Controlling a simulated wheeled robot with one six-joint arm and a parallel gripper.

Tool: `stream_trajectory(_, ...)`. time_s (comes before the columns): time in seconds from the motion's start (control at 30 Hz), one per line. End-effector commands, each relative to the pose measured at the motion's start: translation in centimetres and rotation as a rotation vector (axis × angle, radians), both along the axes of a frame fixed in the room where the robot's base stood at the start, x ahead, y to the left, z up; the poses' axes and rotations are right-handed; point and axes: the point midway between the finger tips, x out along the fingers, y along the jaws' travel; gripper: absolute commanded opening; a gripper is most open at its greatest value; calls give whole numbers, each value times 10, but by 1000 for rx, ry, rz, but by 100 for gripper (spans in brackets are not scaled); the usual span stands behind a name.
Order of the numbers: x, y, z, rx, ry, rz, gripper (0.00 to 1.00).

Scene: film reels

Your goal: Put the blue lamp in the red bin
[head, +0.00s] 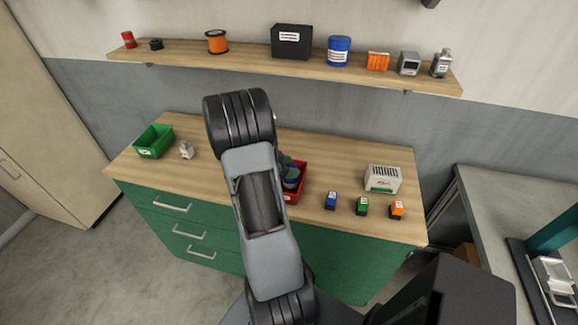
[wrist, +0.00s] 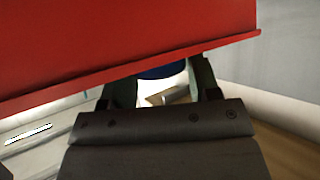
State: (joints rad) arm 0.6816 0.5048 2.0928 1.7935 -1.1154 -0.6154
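The red bin (head: 299,188) stands on the bench, partly hidden behind my arm. In the wrist view its red wall (wrist: 110,40) fills the top and hides my fingertips. My gripper (wrist: 162,82) is at the bin, with its greenish fingers passing behind the rim. A dark blue rounded thing, apparently the blue lamp (wrist: 162,70), fills the gap between the fingers and seems gripped. It also shows in the head view as a small blue patch (head: 291,184) at the bin. Most of it is hidden.
A green bin (head: 154,141) and small grey item (head: 187,150) are left. A loaded shelf (head: 180,50) hangs above.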

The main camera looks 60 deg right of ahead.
Motion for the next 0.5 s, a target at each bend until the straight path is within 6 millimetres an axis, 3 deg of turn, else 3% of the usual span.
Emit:
stream_trajectory(0.2, 0, 0, 0, 0, 0, 0, 77)
stream_trajectory(0.5, 0, 0, 3, -1, -1, -1, 78)
